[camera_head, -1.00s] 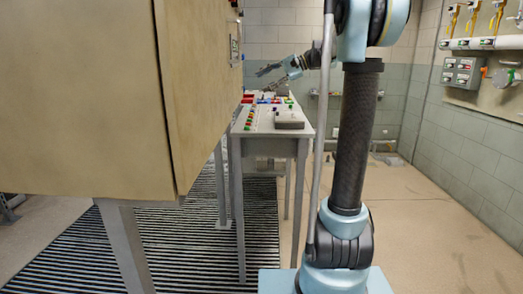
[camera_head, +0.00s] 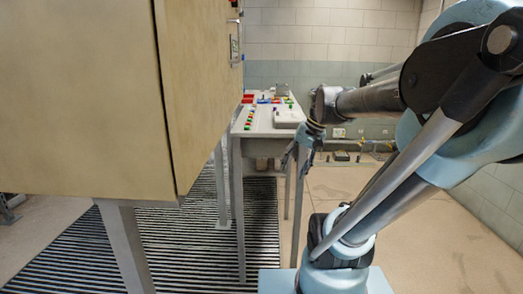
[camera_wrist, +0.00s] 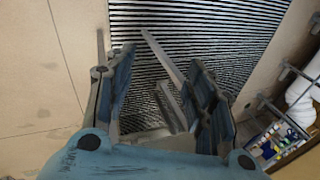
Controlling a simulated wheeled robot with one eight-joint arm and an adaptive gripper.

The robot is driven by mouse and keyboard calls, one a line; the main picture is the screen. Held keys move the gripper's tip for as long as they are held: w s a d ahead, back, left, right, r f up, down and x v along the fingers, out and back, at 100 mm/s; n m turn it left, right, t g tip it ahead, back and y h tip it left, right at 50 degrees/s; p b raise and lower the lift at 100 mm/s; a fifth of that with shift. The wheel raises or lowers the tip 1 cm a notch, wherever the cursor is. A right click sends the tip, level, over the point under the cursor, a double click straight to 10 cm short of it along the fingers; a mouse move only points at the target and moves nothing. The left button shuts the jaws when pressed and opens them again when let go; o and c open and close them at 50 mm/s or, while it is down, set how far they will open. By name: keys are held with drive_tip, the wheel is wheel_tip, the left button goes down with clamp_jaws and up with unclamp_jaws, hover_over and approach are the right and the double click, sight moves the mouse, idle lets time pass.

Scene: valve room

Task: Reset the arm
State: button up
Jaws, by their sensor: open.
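My gripper (camera_wrist: 160,95) shows in the wrist view with its two dark-padded fingers apart and nothing between them. It points down toward the floor, with table legs and striped grating beyond it. In the head view my gripper (camera_head: 303,150) hangs below my forearm, beside the right edge of the control table, small and partly hard to make out. My arm is folded, with its elbow large at the right of the head view. I cannot tell whether the gripper touches the table edge.
The control table (camera_head: 262,121) carries coloured buttons and a grey box (camera_head: 289,118). A large beige cabinet (camera_head: 80,100) fills the left. Striped grating (camera_head: 190,250) covers the floor below. Open floor (camera_head: 440,240) lies at the right. A bin of items (camera_wrist: 275,145) shows in the wrist view.

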drive_tip(key=s+d+f+n+h, duration=0.1)
drive_tip(key=s+d+f+h, duration=0.1)
drive_tip(key=s+d+f, duration=0.2)
drive_tip(key=s+d+f+n+h, duration=0.1)
drive_tip(key=s+d+f, duration=0.3)
drive_tip(key=f, duration=0.5)
drive_tip(key=shift+s+t+h, duration=0.3)
drive_tip(key=shift+s+h, duration=0.2)
drive_tip(key=shift+s, duration=0.35)
